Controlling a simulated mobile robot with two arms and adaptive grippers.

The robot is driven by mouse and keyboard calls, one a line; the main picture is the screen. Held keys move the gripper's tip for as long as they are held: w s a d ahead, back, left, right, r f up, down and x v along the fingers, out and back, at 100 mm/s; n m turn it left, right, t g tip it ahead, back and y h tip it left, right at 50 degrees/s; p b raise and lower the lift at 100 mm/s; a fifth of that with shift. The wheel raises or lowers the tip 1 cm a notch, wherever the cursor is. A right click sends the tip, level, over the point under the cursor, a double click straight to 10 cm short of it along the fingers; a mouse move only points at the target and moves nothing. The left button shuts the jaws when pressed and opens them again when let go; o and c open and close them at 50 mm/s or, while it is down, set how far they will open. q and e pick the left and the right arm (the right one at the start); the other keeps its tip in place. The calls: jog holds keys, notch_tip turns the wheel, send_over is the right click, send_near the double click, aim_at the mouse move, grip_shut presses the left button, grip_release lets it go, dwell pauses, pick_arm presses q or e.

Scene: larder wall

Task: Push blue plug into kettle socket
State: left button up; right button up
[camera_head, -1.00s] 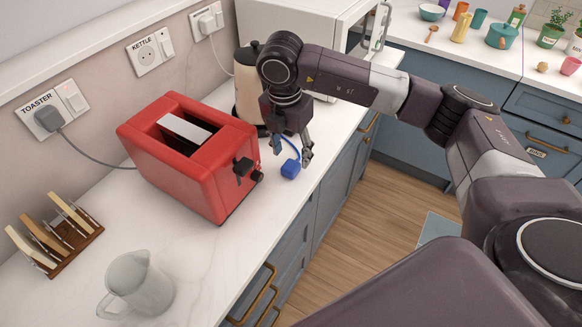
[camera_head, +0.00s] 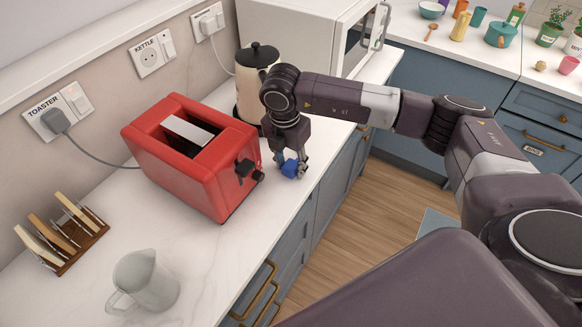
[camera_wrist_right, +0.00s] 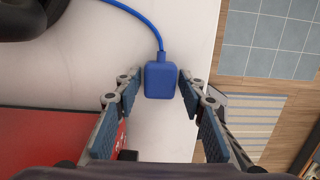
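The blue plug (camera_head: 290,168) lies on the white worktop near its front edge, to the right of the toaster. In the right wrist view the plug (camera_wrist_right: 160,80) sits between the fingertips, with its blue cable running up and to the left. My right gripper (camera_head: 292,172) points down around the plug; in the wrist view my right gripper (camera_wrist_right: 160,84) is open, with a narrow gap on each side of the plug. The kettle socket (camera_head: 149,57) is on the wall under the KETTLE label, empty, beside a switch. My left gripper is not in view.
A red toaster (camera_head: 186,182) stands between gripper and wall. Its grey plug is in the TOASTER socket (camera_head: 45,124). The cream kettle (camera_head: 250,85) stands behind my right gripper, next to a white microwave (camera_head: 300,40). A toast rack (camera_head: 62,240) and glass jug (camera_head: 152,285) stand nearer.

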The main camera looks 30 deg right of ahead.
jog(key=c, duration=0.7)
jog(key=shift+r, duration=0.1)
notch_tip(320, 180, up, 13)
jog(key=b, duration=0.4)
notch_tip(320, 180, up, 5)
send_over(290, 165)
jog(key=shift+s+r+p, duration=0.1)
jog(key=shift+r+p, duration=0.35)
jog(key=shift+r, duration=0.5)
